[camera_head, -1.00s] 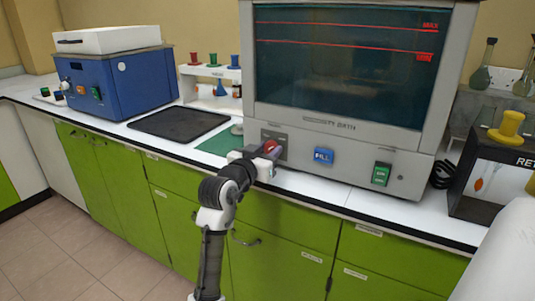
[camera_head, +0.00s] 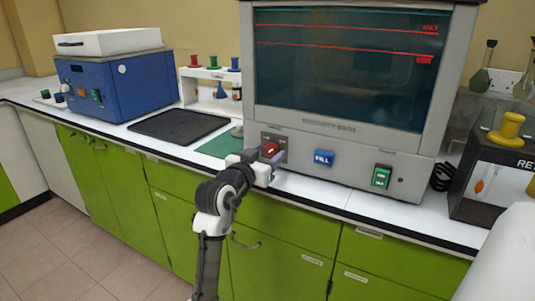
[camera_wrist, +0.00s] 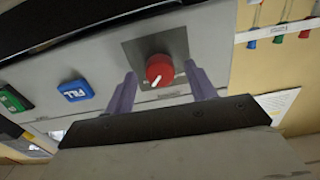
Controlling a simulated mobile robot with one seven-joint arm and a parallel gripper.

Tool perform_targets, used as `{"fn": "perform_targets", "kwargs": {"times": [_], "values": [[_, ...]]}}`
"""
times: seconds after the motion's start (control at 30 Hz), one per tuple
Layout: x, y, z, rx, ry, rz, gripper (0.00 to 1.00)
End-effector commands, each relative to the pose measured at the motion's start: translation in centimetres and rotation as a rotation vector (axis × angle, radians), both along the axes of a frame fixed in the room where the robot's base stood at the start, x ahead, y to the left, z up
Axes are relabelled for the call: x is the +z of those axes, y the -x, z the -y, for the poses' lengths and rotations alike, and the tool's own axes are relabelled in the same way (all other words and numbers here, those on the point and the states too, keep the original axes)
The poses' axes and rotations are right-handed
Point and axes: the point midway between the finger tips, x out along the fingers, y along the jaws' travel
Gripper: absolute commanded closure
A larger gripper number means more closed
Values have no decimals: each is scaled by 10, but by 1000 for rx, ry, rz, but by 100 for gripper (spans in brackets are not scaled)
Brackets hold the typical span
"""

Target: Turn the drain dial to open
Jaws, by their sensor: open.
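The drain dial is a red round knob (camera_head: 270,150) on a dark square plate at the lower left of the viscosity bath's front (camera_head: 330,128). In the wrist view the red dial (camera_wrist: 159,68) has a white pointer line slanting toward its lower left. My gripper (camera_head: 262,160) is in front of the dial. In the wrist view its two purple-grey fingers (camera_wrist: 162,88) are spread apart, one on each side below the dial, with a gap showing around it. Whether a fingertip touches the dial I cannot tell. The plate's markings are too small to read.
A blue FILL button (camera_head: 323,157) and a green switch (camera_head: 381,176) sit to the right on the same panel. A black tray (camera_head: 180,124), a green mat (camera_head: 219,144) and a blue machine (camera_head: 118,86) are to the left on the white counter.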

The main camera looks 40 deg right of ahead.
Motion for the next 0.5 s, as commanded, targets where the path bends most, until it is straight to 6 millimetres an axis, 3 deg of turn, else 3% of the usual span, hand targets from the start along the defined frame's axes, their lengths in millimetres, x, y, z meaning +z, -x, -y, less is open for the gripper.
{"fn": "perform_targets", "kwargs": {"times": [0.5], "values": [[-2,40,-100,5,1,1,44]]}}
